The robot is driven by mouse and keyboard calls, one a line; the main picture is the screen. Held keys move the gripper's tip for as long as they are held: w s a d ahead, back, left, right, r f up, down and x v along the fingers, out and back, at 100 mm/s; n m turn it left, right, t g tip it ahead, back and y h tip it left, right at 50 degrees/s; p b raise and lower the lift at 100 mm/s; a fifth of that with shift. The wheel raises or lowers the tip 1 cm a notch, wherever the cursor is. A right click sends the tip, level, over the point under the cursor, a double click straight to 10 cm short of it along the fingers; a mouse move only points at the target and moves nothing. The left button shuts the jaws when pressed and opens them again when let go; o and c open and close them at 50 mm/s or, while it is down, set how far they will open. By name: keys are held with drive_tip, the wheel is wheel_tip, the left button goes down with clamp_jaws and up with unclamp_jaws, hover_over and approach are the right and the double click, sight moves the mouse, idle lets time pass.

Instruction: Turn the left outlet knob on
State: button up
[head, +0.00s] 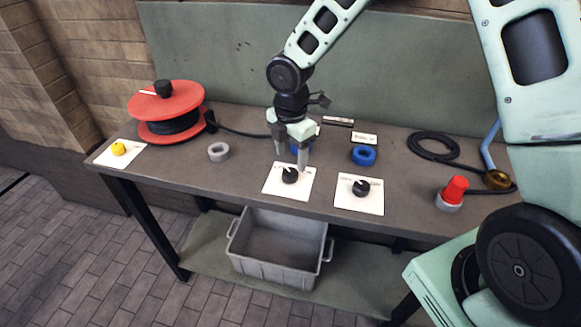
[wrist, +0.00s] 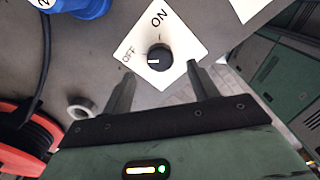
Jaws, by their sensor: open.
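The left outlet knob (head: 289,175) is a black round knob on a white plate (head: 273,185) near the table's front edge. It also shows in the wrist view (wrist: 158,58), with OFF and ON printed on its plate. Its white mark appears to point toward the OFF side. The right outlet knob (head: 361,188) sits on its own white plate to the right. My gripper (head: 290,161) is open just above and behind the left knob. In the wrist view my two fingertips (wrist: 160,75) are spread with nothing between them, and the knob lies beyond them.
A red cable reel (head: 166,100) and a yellow button (head: 119,148) stand at the left. A grey ring (head: 218,152) and a blue ring (head: 363,155) lie on the table. A red-capped item (head: 453,190) stands at right. A grey bin (head: 280,260) sits below.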

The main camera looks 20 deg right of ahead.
sight(291, 171)
drive_tip(key=shift+f, duration=2.55)
drive_tip(key=c, duration=1)
